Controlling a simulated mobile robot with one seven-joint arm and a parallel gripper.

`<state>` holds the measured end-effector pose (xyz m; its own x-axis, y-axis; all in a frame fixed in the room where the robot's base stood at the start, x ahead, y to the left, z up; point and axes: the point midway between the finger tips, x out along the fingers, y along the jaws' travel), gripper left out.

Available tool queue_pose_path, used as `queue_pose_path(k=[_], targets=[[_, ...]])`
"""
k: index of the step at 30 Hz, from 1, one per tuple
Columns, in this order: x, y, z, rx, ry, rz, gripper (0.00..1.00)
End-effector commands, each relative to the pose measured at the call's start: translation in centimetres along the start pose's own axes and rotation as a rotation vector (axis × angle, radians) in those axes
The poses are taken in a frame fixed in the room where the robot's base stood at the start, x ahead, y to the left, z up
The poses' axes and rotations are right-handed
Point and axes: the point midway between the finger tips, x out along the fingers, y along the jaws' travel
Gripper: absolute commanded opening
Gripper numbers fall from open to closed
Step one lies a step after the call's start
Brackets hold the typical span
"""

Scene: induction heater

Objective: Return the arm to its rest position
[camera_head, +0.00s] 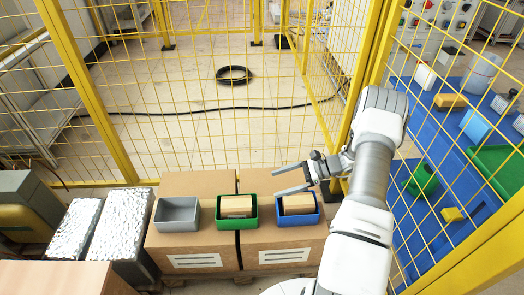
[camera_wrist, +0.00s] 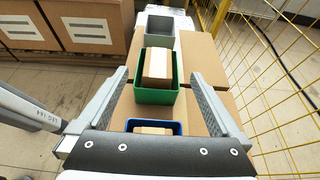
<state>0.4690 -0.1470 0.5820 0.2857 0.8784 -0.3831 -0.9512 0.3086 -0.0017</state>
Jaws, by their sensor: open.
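My gripper (camera_head: 292,181) is open and empty in the head view, above the cardboard boxes, with its fingers pointing left. In the wrist view my gripper (camera_wrist: 160,100) shows its two fingers spread wide, with nothing held between them. Below and beyond the fingers are a green bin (camera_wrist: 141,96) holding a tan block (camera_wrist: 157,64) and a blue bin (camera_wrist: 177,127), partly hidden by the gripper body. In the head view the green bin (camera_head: 222,223) and the blue bin (camera_head: 309,219) each hold a tan block. My arm reaches up from the bottom right and bends at the elbow.
An empty grey bin (camera_head: 176,214) stands left of the green bin on cardboard boxes (camera_head: 197,184). Foil-wrapped boxes (camera_head: 121,222) are further left. A yellow mesh fence (camera_head: 92,90) runs behind and to the right, close to my arm. Blue shelving (camera_head: 440,165) lies beyond the fence.

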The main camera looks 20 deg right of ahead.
Motion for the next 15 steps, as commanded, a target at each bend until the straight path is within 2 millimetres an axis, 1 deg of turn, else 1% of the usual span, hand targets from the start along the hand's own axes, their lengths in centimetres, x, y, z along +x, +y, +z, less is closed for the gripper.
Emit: queue_pose_path(k=[5, 8, 11, 15], targets=[[0.0, 0.0, 0.3, -0.007, 0.004, 0.004, 1.0], [-0.1, -0.1, 1.6, -0.041, 0.027, 0.025, 1.0], [-0.3, 0.0, 4.2, -0.112, 0.076, 0.067, 1.0], [-0.6, 0.6, 8.8, -0.248, 0.169, 0.148, 1.0]])
